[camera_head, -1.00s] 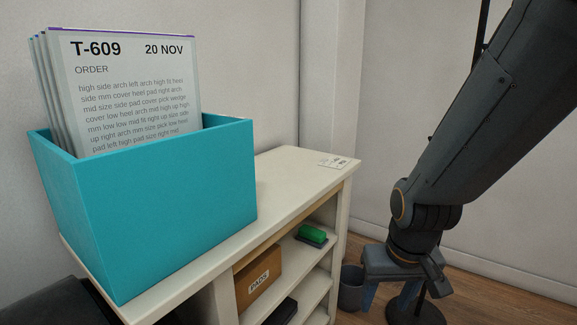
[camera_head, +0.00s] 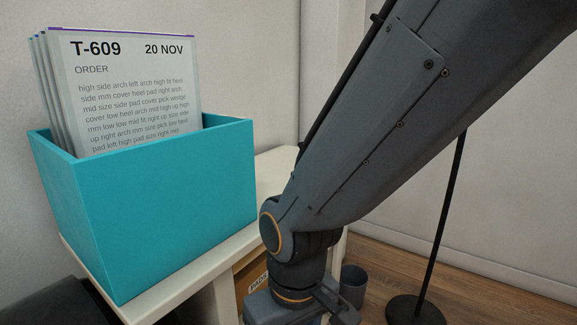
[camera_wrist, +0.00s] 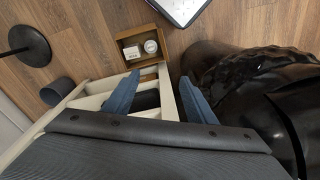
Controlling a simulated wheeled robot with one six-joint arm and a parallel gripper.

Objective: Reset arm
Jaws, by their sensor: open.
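My arm crosses the right half of the head view, with its wrist in front of the white shelf unit (camera_head: 185,277). My gripper (camera_wrist: 158,88) shows in the wrist view as two blue fingers spread apart, with nothing between them. The fingers are over the shelf unit's end, which also shows in the wrist view (camera_wrist: 103,87). The fingertips are out of sight in the head view.
A teal box (camera_head: 160,215) of order cards (camera_head: 130,95) stands on the shelf top, left of my arm. A bin (camera_head: 353,286) and a stand base (camera_head: 415,310) are on the floor at right. A wooden tray (camera_wrist: 128,35) shows in the wrist view.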

